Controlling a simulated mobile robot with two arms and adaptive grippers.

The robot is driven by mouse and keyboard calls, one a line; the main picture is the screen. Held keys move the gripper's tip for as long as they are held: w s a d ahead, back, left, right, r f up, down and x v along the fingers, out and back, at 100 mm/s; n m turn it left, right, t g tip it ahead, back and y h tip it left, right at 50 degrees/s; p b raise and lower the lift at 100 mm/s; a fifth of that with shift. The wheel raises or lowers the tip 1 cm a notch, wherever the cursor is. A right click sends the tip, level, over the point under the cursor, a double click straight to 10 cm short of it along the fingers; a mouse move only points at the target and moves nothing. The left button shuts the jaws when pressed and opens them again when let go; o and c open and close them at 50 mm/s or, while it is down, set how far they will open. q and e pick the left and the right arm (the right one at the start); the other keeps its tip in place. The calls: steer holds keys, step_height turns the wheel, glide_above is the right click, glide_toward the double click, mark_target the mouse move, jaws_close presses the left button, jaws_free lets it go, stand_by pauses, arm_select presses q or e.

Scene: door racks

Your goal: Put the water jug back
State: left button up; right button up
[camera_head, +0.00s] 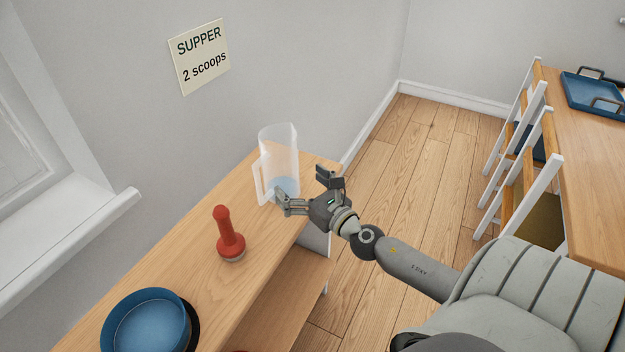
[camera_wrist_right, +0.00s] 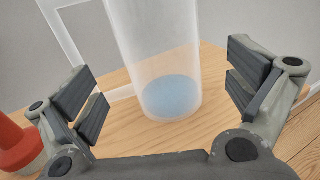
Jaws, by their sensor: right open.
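The water jug (camera_head: 279,158) is a clear, tall pitcher with a handle on its left side. It stands upright near the far end of the wooden counter, with a little blue at its bottom. My right gripper (camera_head: 302,188) is open beside the jug, on its right and near side. In the right wrist view the jug (camera_wrist_right: 160,65) stands ahead, between the lines of the two open fingers (camera_wrist_right: 165,95), with a gap to each. Nothing is held in the right gripper. My left gripper is not in view.
A red-handled tool (camera_head: 229,235) stands on the counter (camera_head: 190,258), left of the jug. A blue bowl (camera_head: 147,322) is at the near end. A sign (camera_head: 200,57) hangs on the wall.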

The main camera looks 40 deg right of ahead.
steer(key=shift+s+b, duration=0.6)
steer(key=shift+s, duration=2)
